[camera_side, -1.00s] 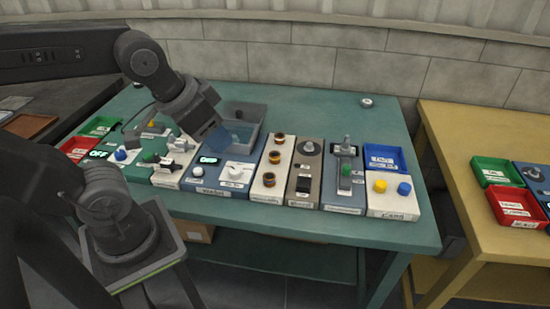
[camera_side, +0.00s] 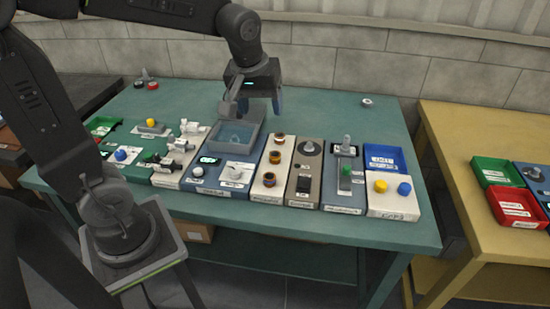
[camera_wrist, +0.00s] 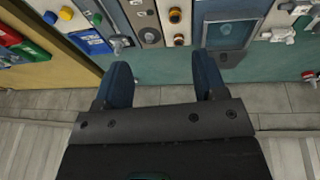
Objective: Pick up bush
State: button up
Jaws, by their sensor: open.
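Three dark, brass-coloured ring-like parts, which look like the bushes, sit in a row on a white panel (camera_side: 262,195) in the side view: a far one (camera_side: 278,139), a middle one (camera_side: 274,157) and a near one (camera_side: 269,180). Two of them show at the top of the wrist view, one (camera_wrist: 175,15) and another (camera_wrist: 179,39). My gripper (camera_side: 260,105) is open and empty. It is above the back of the green table, behind the panel row. In the wrist view its fingers (camera_wrist: 162,66) are spread apart, with the bushes beyond the fingertips.
A grey tray (camera_side: 258,122) stands left of the bush panel, close below my gripper. A grey-brown panel with a round knob (camera_side: 309,147) is on the right. A blue bin (camera_side: 383,158) sits further right. The back right of the table is clear except for a small round part (camera_side: 367,102).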

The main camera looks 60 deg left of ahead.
jog(key=w+a+f+n+g, duration=0.1)
jog(key=w+a+f+n, duration=0.25)
jog(key=w, duration=0.25)
jog(key=n+g, duration=0.2)
jog(key=n, duration=0.4)
send_near(275, 153)
jog(key=f, duration=0.3)
jog(key=shift+d+f+y, duration=0.3)
jog(key=shift+d+f, duration=0.05)
jog(key=shift+f, duration=0.05)
jog(key=shift+s+a+f, duration=0.15)
jog(key=shift+s+f, duration=0.05)
jog(key=shift+f, duration=1.15)
jog(key=shift+s+a+f, duration=0.1)
jog(key=shift+s+f, duration=0.1)
jog(key=shift+f, duration=1.15)
jog(key=c, duration=1)
jog(key=shift+c, duration=0.2)
jog(key=shift+r, duration=0.15)
